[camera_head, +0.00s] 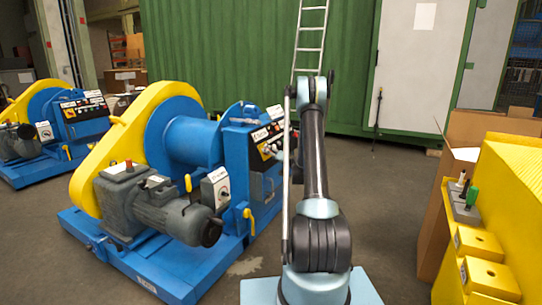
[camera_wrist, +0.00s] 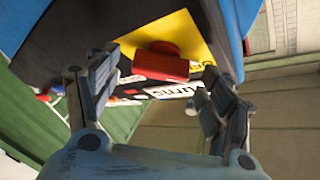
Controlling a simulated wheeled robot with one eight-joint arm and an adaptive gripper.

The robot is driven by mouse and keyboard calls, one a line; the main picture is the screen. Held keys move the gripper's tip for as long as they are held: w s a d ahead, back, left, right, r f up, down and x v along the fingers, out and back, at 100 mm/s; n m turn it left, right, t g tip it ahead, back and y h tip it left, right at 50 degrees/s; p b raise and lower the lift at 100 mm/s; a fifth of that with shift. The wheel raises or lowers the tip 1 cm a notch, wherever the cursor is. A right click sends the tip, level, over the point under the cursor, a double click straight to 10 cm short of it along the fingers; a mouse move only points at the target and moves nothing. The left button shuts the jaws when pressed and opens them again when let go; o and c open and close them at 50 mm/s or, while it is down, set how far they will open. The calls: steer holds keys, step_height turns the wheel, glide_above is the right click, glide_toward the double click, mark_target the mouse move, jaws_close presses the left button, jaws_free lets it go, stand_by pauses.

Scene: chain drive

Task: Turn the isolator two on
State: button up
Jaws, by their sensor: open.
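A red switch handle (camera_wrist: 160,65) sits on a yellow plate (camera_wrist: 185,38) on a dark panel in the wrist view. I cannot read there whether it is isolator two, nor its on or off position. My gripper (camera_wrist: 158,72) is open, with one finger on each side of the red handle; whether they touch it is unclear. In the head view the dark control panel (camera_head: 267,138) with yellow plates stands on the blue winch machine (camera_head: 190,140). My arm rises in front of its right edge, and my gripper cannot be made out there.
A second blue and yellow machine (camera_head: 45,125) stands at far left. A yellow cabinet (camera_head: 505,205) with small levers and a cardboard box (camera_head: 450,180) are at the right. A ladder (camera_head: 311,38) leans on a green container (camera_head: 230,45). Floor between arm and boxes is clear.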

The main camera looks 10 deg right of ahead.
steer(key=shift+w+a, duration=0.25)
steer(key=shift+w, duration=0.2)
